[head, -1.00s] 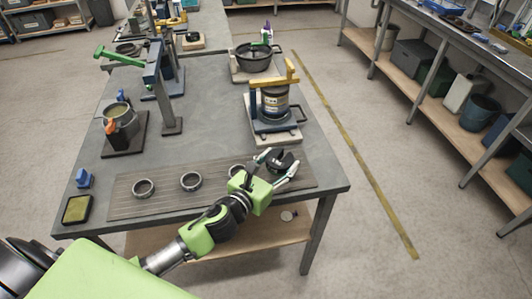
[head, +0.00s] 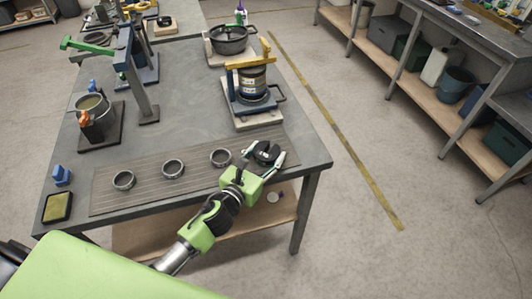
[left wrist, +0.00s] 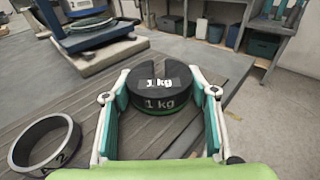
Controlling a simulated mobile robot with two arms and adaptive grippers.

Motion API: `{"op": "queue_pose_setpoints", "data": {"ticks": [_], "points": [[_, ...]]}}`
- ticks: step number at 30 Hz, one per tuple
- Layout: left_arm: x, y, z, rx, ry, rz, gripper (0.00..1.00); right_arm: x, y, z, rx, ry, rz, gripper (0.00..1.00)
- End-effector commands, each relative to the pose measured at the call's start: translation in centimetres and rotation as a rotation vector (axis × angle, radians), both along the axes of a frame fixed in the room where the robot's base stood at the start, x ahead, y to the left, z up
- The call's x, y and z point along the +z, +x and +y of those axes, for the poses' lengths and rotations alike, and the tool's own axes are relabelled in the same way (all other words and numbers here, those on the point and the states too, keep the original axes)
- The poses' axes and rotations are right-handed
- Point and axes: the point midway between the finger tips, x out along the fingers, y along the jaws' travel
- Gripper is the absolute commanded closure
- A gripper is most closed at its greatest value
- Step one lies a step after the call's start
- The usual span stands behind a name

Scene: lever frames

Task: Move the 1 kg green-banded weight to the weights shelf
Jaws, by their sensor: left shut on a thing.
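The 1 kg weight (left wrist: 160,95) is a dark slotted disc with white "1 kg" lettering and a green band low on its side. It also shows in the head view (head: 265,152), at the right end of the ribbed mat (head: 150,190). My left gripper (head: 264,157) is shut on it, with a finger on each side in the left wrist view (left wrist: 162,110). I cannot tell whether the weight touches the mat or is just above it. My right gripper is not in view. I cannot tell which shelf is the weights shelf.
Several dark rings lie on the mat, the nearest to my gripper being this ring (head: 221,157). A blue press-like stand (head: 252,98) with a yellow handle is behind. A wooden lower shelf (head: 135,236) is under the table. Shelving (head: 430,80) stands right, across open floor.

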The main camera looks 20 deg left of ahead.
Motion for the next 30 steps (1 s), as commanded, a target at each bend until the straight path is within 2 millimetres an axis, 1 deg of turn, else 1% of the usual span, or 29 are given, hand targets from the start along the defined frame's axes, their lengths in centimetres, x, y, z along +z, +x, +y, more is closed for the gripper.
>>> {"op": "queue_pose_setpoints", "data": {"ticks": [1, 3, 14, 16, 20, 27, 30], "points": [[-0.2, 0.0, 0.0, 0.0, 0.001, 0.0, 0.44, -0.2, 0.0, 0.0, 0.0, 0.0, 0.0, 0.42], [-0.1, 0.0, 0.0, 0.0, 0.0, 0.0, 0.3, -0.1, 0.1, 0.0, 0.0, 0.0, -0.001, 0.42], [0.1, 0.0, 0.0, 0.0, 0.0, 0.0, 0.3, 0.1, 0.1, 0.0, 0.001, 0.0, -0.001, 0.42], [0.1, -0.4, 0.1, 0.0, 0.0, 0.001, 0.3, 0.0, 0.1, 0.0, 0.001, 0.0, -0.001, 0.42], [0.1, -2.1, 0.5, 0.0, 0.002, 0.002, 0.3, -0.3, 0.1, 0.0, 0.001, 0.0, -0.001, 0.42], [0.7, -6.8, 1.3, -0.001, 0.0, 0.003, 0.3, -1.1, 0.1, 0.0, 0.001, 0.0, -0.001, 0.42], [1.1, -8.5, 1.7, 0.0, 0.0, 0.001, 0.3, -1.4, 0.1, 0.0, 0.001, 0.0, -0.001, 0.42]]}}
